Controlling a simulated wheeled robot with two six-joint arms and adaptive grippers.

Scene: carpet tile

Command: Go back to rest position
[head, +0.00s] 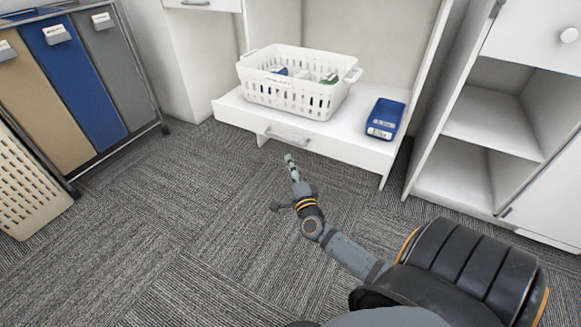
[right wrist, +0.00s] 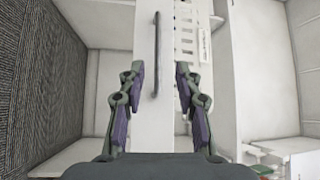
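My right gripper (head: 291,166) is extended low over the carpet, in front of the white drawer unit. In the right wrist view its two fingers (right wrist: 160,88) stand wide apart with nothing between them. Beyond them is the drawer front with its dark bar handle (right wrist: 156,55). The handle also shows in the head view (head: 287,138), a little above the fingertips, and the gripper looks apart from it. My left gripper is not in either view.
A sorter with tan, blue (head: 75,80) and grey bags stands left. An open white shelf (head: 490,125) stands right.

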